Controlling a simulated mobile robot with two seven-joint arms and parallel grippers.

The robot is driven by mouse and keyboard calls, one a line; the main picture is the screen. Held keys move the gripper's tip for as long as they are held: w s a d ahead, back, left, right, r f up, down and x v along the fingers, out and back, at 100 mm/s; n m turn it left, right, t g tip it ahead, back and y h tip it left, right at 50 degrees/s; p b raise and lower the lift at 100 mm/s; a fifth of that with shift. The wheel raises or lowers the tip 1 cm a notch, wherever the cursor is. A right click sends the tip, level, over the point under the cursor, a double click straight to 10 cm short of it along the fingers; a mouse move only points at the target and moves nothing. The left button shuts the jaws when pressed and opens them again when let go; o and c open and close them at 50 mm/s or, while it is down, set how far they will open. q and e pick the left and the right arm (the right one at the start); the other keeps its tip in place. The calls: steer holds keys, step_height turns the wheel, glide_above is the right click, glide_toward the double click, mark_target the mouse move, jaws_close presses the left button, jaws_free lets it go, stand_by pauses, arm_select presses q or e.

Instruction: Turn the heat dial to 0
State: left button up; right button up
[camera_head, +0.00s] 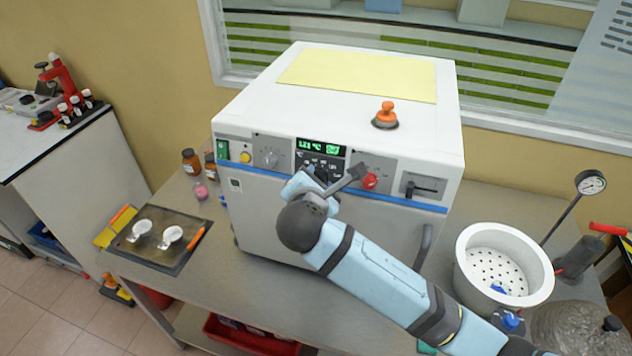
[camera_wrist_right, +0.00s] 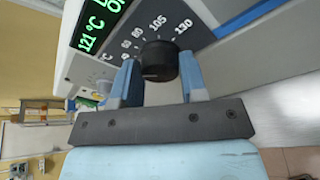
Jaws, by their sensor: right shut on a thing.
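I cannot make out a pointer on the dial or the 0 mark. My left gripper is not in view.
A red knob (camera_head: 370,181) and a black latch (camera_head: 424,188) sit right of the dial, a grey knob (camera_head: 268,157) left. A white perforated pot (camera_head: 540,270) stands on the bench at right. A dark tray (camera_head: 165,261) with small white dishes lies at left.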

steer(key=n, duration=0.4)
steer(key=shift+a+g+h, duration=0.1)
steer(key=shift+g+h, duration=0.3)
steer(key=shift+n, duration=0.4)
steer(key=o, duration=0.9)
steer(key=shift+r, duration=0.1)
